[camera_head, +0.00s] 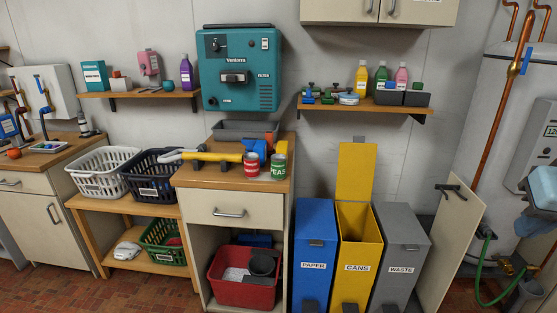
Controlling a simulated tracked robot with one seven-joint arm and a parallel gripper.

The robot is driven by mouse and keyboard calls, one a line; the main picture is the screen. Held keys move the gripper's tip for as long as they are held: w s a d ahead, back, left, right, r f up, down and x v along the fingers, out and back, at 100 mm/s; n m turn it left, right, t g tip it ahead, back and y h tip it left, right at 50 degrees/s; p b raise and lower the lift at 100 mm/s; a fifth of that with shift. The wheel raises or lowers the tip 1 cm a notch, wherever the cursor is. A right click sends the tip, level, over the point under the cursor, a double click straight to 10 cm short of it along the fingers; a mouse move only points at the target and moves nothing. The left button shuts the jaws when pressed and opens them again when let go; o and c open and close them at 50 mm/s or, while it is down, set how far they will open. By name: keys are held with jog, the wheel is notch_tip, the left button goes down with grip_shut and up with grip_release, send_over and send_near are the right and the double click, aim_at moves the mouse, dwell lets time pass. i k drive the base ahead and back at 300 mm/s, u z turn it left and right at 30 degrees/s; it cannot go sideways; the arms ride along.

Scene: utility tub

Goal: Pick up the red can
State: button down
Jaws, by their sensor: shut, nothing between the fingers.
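A red can (251,165) with a pale label stands upright near the front right of the wooden counter (205,178). A green can (278,167) labelled PEAS stands close to its right, near the counter's right edge. A blue object (256,147) sits just behind the red can. A long yellow tool-like object (215,156) lies to its left, its right end close to the can. I see no gripper in this view.
A grey tray (245,126) is behind the cans, under a teal wall unit (238,80). White (100,185) and dark (152,187) baskets stand left. Blue (315,235), yellow (357,230) and grey (400,240) bins stand right; the yellow lid is raised. The counter's front strip is bare.

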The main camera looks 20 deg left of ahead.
aim_at(252, 160)
jog(key=u, duration=2.1)
jog(key=k, duration=0.7)
jog(key=u, duration=0.6)
jog(key=k, duration=0.65)
jog(key=u, duration=0.45)
jog(key=i, duration=0.7)
jog(key=z, duration=0.75)
jog(key=i, duration=1.2)
jog(key=z, duration=1)
jog(key=i, duration=1)
jog(key=z, duration=0.8)
